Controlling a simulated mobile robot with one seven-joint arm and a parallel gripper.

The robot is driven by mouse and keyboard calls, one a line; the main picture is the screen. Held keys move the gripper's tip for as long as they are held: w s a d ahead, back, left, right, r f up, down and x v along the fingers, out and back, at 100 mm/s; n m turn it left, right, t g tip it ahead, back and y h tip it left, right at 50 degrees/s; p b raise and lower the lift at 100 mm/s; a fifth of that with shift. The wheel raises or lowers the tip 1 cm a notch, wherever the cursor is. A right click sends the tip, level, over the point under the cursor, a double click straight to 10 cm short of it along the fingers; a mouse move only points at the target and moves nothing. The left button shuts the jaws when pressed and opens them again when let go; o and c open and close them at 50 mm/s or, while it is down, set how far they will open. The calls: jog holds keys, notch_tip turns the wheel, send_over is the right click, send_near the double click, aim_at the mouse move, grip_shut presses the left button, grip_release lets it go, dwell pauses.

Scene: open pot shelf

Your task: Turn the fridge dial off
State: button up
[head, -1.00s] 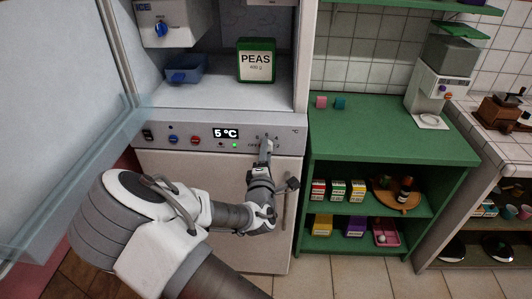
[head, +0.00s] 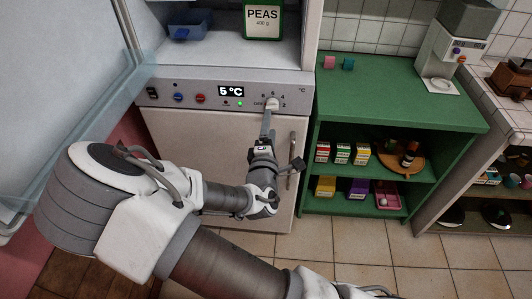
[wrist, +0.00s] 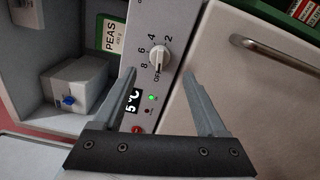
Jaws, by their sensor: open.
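The fridge dial (head: 272,103) is a light knob at the right end of the grey control panel (head: 222,108), with OFF and numbers 8, 6, 4 and 2 around it. In the wrist view the dial (wrist: 158,57) shows whole; I cannot surely tell which mark it points to. The panel display (head: 231,91) reads 5 °C and a green light (head: 240,104) is lit beside it. My gripper (wrist: 159,73) is open and empty.
Blue and red knobs (head: 200,98) sit left on the panel. The fridge door below has a vertical handle (head: 291,160). A PEAS box (head: 263,20) and blue bin (head: 187,24) are above. A green shelf unit (head: 400,100) stands right, a glass door left.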

jog(key=s+p, duration=0.1)
jog(key=s, duration=0.9)
jog(key=shift+s+a+p, duration=0.2)
jog(key=shift+s+p, duration=0.15)
notch_tip(320, 180, down, 5)
jog(key=d+m+g+h, duration=0.2)
jog(key=d+m+g, duration=0.1)
jog(key=m+g, duration=0.3)
notch_tip(320, 180, up, 13)
jog(key=s+d+m+g+y, duration=0.25)
jog(key=m+g+y, duration=0.35)
jog(key=m, duration=0.3)
jog(key=s+d+r+m+h, duration=0.3)
jog(key=s+d+r+m, duration=0.1)
jog(key=s+d+r, duration=0.7)
jog(key=shift+s+d+m, duration=0.4)
jog(key=shift+s+d, duration=0.05)
jog(key=shift+s, duration=0.25)
